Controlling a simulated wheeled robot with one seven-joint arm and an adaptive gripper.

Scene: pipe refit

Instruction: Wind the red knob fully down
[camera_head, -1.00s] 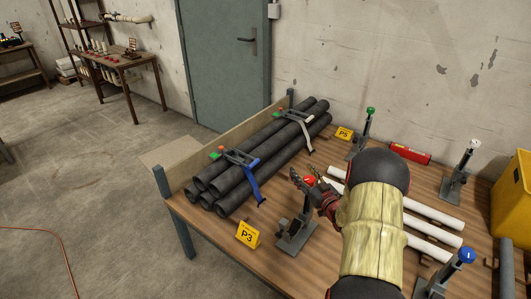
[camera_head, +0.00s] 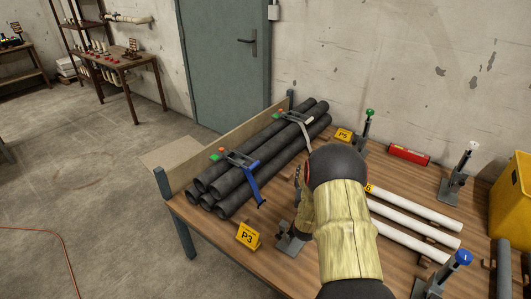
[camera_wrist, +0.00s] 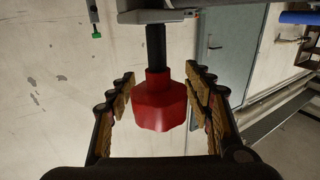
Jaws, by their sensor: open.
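The red knob (camera_wrist: 160,100) hangs in the wrist view on a dark threaded rod (camera_wrist: 156,48) below a grey metal part. My gripper (camera_wrist: 160,88) is open, with its padded fingers on either side of the knob and a visible gap on each side. In the head view my arm hides the knob and most of its stand; only the grey base (camera_head: 290,245) shows beside the yellow P3 sign (camera_head: 248,236). My gripper (camera_head: 299,190) is largely hidden there too.
Strapped black pipes (camera_head: 255,160) lie to the left on the wooden table. White pipes (camera_head: 410,222) lie to the right. Stands with a green knob (camera_head: 370,113), a white knob (camera_head: 474,146) and a blue knob (camera_head: 463,257) stand around. A red cylinder (camera_head: 409,154) lies at the back.

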